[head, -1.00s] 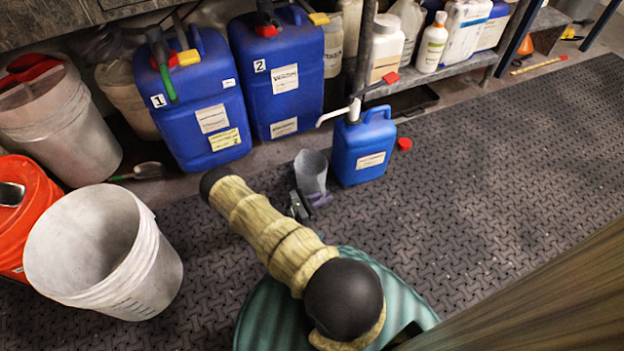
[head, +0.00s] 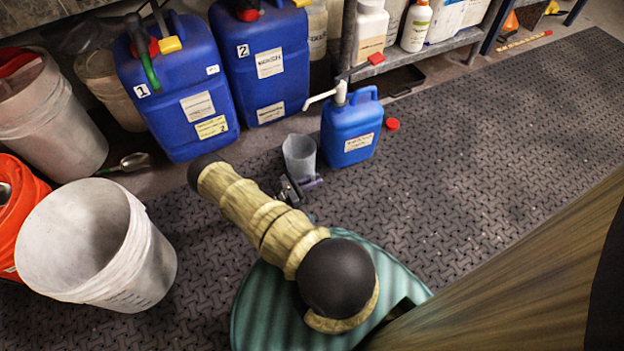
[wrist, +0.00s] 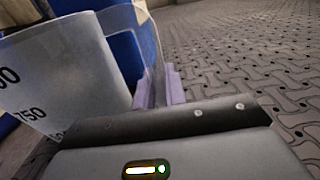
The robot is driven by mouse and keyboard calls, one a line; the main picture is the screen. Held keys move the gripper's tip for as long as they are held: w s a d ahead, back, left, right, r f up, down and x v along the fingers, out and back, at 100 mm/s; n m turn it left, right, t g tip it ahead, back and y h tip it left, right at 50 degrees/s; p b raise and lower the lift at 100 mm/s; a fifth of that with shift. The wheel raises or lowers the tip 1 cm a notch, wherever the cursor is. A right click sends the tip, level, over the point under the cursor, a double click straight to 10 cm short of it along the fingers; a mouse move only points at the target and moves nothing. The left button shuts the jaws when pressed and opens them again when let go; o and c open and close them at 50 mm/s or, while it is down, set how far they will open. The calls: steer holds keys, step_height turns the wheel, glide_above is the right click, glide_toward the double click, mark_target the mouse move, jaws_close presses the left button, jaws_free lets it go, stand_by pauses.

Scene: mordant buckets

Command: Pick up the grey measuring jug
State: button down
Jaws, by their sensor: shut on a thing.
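The grey measuring jug (head: 299,158) stands upright in the head view, just left of the small blue canister. It fills the left of the wrist view (wrist: 70,75), where black volume marks such as 750 show on its wall. My gripper (head: 308,184) is at the jug's near right side. Its purple fingers also show in the wrist view (wrist: 160,90), shut on the jug's clear wall or handle; which of the two I cannot tell. The jug's base is partly hidden by my gripper, so I cannot tell whether it touches the mat.
A small blue canister (head: 350,133) with a white pump stands close behind the jug. Large blue canisters (head: 180,95) and a white bucket (head: 100,250) are to the left. The dark mat (head: 500,140) is clear to the right.

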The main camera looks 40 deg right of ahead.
mark_target(313, 168)
steer(key=shift+r+p, duration=3.1)
steer(key=shift+r, duration=1.7)
